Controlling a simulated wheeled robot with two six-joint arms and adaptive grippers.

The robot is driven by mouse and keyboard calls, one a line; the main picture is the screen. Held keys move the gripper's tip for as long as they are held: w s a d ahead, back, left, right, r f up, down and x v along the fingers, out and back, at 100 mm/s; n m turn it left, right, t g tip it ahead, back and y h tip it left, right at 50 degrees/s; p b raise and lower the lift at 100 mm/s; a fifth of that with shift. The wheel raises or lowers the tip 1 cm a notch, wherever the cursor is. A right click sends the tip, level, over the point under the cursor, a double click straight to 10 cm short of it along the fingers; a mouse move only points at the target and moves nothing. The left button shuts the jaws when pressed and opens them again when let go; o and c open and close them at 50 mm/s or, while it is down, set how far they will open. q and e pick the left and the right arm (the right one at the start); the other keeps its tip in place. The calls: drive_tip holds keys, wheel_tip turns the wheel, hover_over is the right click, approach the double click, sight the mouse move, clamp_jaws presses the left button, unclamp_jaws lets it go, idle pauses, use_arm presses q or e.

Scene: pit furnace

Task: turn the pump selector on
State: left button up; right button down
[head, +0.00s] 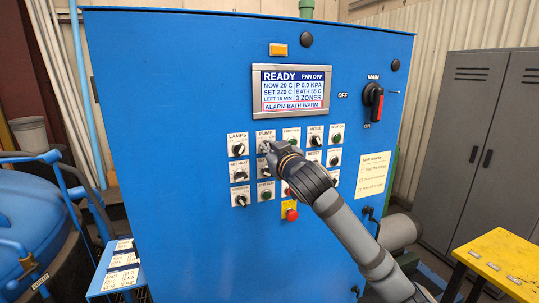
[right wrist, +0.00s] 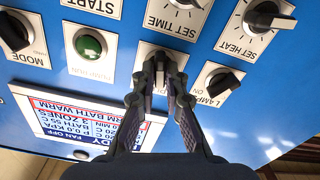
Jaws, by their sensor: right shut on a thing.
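The pump selector (head: 264,143) is a small knob on a white plate labelled PUMP, in the top row of the blue panel in the head view. My right gripper (head: 267,149) reaches it from the lower right. In the right wrist view the pump selector (right wrist: 160,76) sits between the two dark fingertips of my right gripper (right wrist: 160,80), which are shut on it. The fingers cover much of the knob and its plate, so I cannot tell which way it points. My left gripper is in neither view.
The lamps knob (head: 238,149) is just left of the pump selector, with several knobs and buttons close around. A red button (head: 291,215) is below. The display (head: 291,91) reads READY.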

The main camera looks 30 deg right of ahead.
drive_tip(key=shift+d+f+m+b, duration=0.1)
drive_tip(key=shift+d+m+b, duration=0.05)
drive_tip(key=shift+m+b, duration=3.9)
drive_tip(key=shift+m+p, duration=0.4)
drive_tip(key=shift+m, duration=0.15)
drive_tip(key=c, duration=1.4)
unclamp_jaws()
drive_tip(key=v, duration=0.7)
drive_tip(key=shift+s, duration=0.3)
